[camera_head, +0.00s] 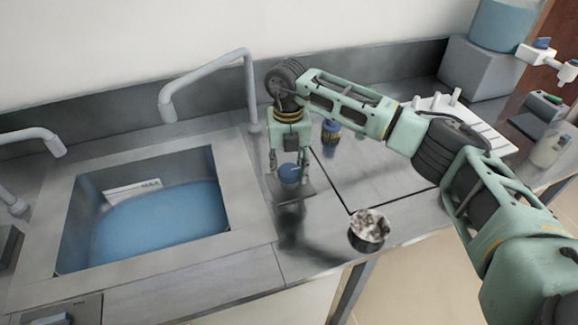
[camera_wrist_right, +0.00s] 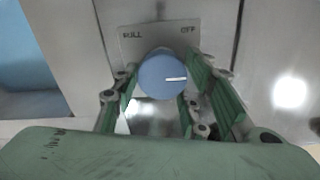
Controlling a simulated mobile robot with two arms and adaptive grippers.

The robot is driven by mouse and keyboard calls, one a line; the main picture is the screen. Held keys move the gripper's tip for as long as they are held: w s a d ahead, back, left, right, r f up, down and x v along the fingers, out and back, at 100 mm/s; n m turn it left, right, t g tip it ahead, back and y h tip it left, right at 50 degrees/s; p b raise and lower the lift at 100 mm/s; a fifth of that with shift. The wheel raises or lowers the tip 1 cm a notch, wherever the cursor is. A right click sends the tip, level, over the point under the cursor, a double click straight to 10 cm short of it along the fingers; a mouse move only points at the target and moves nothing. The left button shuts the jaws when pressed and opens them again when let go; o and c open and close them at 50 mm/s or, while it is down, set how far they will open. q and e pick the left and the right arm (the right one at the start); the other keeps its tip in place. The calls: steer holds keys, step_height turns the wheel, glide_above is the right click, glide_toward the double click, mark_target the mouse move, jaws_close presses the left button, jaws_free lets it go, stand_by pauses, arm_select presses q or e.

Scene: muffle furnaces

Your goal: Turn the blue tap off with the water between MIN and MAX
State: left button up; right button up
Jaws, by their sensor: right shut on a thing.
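The blue tap (camera_head: 289,174) is a round knob on a metal plate on the counter, right of the sink. It also shows in the right wrist view, where the knob (camera_wrist_right: 162,75) has a white mark pointing right. The plate (camera_wrist_right: 130,45) reads FULL at left and OFF at right. My right gripper (camera_head: 290,169) points down and is shut on the knob, a finger on each side. Blue water (camera_head: 160,228) stands in the sink (camera_head: 256,222). A white level plate (camera_head: 132,191) shows MAX above the water; MIN is not visible. My left gripper is out of view.
A grey spout (camera_head: 205,78) arches over the sink; no stream shows. A small blue-and-yellow jar (camera_head: 331,132) stands behind my right gripper. A cup with grey-white contents (camera_head: 369,230) stands near the front edge. A white rack (camera_head: 480,128) is at right.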

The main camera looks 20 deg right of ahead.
mark_target(287, 170)
steer(key=shift+a, duration=0.2)
steer(key=o, duration=1.1)
steer(key=shift+d+r, duration=0.1)
steer(key=shift+r, duration=0.15)
step_height(287, 170, up, 11)
steer(key=shift+r, duration=0.2)
